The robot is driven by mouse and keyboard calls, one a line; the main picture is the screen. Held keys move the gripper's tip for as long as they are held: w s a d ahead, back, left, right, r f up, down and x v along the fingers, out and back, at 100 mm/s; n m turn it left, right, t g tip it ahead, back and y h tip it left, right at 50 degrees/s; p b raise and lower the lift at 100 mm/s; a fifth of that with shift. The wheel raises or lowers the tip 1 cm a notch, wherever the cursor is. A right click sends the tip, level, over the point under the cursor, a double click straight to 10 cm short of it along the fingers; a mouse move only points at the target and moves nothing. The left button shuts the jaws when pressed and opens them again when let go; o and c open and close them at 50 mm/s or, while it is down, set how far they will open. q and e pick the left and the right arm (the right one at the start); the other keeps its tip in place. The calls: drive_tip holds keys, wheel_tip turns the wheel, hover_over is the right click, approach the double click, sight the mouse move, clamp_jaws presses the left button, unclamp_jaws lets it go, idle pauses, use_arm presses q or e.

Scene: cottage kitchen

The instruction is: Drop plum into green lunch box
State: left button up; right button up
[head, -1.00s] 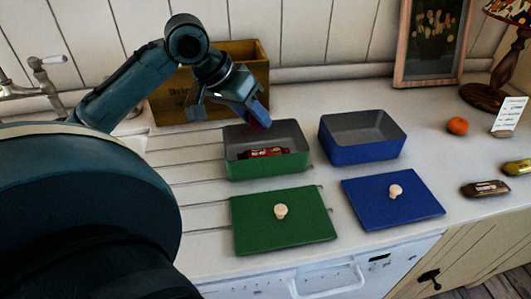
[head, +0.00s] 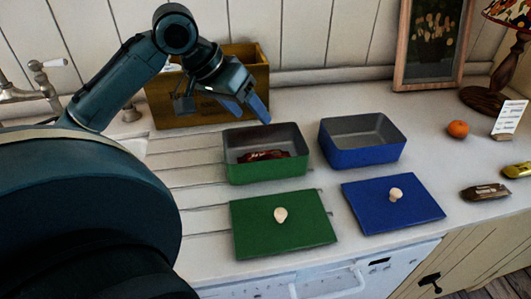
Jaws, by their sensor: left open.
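The green lunch box (head: 267,173) stands open on the counter, its lid off. A dark red wrapped bar (head: 263,156) lies inside it. I cannot make out the plum as a separate thing; the front wall of the box hides part of the inside. My left gripper (head: 228,108) is open above the back left edge of the green box, fingers spread, and nothing shows between them. My right gripper is not in view.
The green lid (head: 300,229) lies in front of the green box. A blue lunch box (head: 361,154) and blue lid (head: 425,205) are to the right. A wooden crate (head: 205,112) stands behind my gripper. An orange fruit (head: 457,129) and wrapped bar (head: 485,192) lie farther right.

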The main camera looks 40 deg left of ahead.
use_arm(q)
drive_tip(key=v, duration=1)
drive_tip(key=shift+s+r, duration=0.2)
drive_tip(key=shift+r, duration=0.1)
